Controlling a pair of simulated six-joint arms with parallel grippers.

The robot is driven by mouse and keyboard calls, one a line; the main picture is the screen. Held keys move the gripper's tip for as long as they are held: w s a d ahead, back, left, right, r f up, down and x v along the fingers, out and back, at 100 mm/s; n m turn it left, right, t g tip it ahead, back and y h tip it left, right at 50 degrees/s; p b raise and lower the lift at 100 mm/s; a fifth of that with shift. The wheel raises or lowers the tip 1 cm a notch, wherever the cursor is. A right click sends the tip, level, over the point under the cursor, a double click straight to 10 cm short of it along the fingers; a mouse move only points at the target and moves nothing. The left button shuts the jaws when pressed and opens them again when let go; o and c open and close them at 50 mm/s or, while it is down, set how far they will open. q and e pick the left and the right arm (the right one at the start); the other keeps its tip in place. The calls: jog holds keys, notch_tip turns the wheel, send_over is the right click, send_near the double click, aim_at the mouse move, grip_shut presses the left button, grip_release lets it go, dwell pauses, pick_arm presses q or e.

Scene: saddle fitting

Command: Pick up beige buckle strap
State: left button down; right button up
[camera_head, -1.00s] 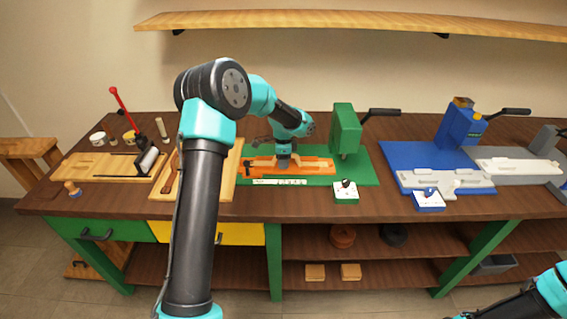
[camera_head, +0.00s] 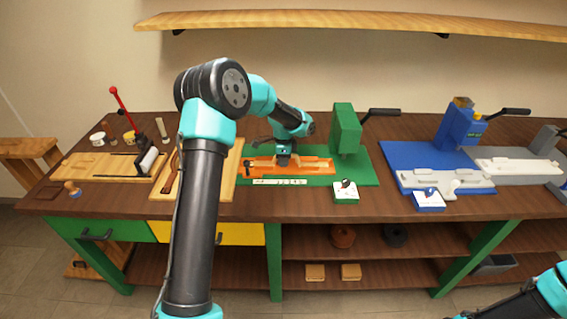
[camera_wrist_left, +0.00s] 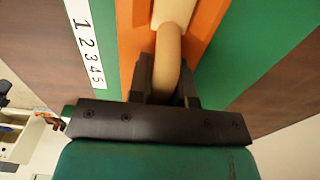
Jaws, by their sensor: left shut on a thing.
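The beige buckle strap (camera_wrist_left: 168,55) shows in the left wrist view as a smooth, rounded band between my gripper's fingers. My left gripper (camera_wrist_left: 167,85) is shut on it. In the head view my left gripper (camera_head: 284,162) is over the middle of the orange fixture (camera_head: 316,167) on the green mat. The strap is too small and too covered by the gripper to make out clearly there. In the wrist view part of the strap runs on over the orange fixture; I cannot tell whether it touches it. My right gripper is out of view.
A green press (camera_head: 346,130) with a lever stands right of the fixture. A white number strip (camera_head: 279,182) and a small green-and-white box (camera_head: 345,192) lie in front. A blue press (camera_head: 461,123) stands farther right. Wooden boards (camera_head: 115,165) lie at left.

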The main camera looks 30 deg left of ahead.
pick_arm(q)
jog(key=shift+r, duration=0.15)
notch_tip(320, 180, up, 18)
dwell(0.7)
